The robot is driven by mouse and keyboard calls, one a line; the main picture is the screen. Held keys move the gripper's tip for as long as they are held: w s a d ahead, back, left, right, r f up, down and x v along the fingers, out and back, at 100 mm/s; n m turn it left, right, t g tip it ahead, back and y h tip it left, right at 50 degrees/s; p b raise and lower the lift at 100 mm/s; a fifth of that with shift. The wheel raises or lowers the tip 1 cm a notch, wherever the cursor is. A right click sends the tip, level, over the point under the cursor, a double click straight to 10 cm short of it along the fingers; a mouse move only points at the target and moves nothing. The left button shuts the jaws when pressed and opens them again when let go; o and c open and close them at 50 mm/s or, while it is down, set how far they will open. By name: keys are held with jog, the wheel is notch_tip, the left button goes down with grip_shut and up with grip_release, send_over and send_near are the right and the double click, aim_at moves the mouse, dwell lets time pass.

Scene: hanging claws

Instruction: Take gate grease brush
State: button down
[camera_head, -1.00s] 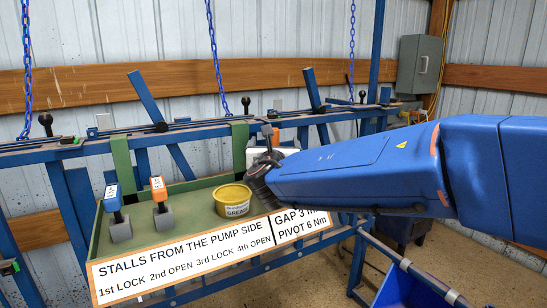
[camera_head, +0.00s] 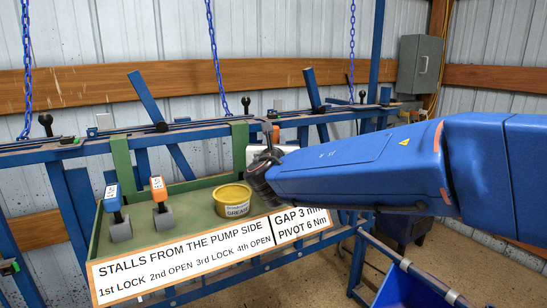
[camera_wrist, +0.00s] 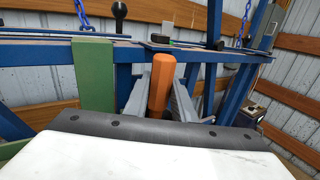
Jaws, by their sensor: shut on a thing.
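My gripper (camera_head: 268,150) is at the right end of the green tray (camera_head: 184,188), partly hidden by my own dark wrist. The wrist view shows its two grey fingers (camera_wrist: 160,98) on both sides of an upright orange handle (camera_wrist: 162,75), shut on it. I take this handle to be the grease brush; its lower end is hidden. A bit of orange also shows at the gripper in the head view (camera_head: 276,134). A yellow grease tub (camera_head: 233,201) stands in the tray, left of my gripper.
A blue-handled tool (camera_head: 114,203) and an orange-handled tool (camera_head: 159,197) stand upright with grey blocks at the tray's left. A lettered sign runs along its front. Blue rails, levers and a green upright (camera_wrist: 93,75) stand close behind. A blue bin (camera_head: 410,288) is below right.

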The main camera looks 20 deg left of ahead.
jog(key=shift+r, duration=0.15)
jog(key=shift+r, duration=2.45)
jog(key=shift+r, duration=2.5)
jog(key=shift+r, duration=1.5)
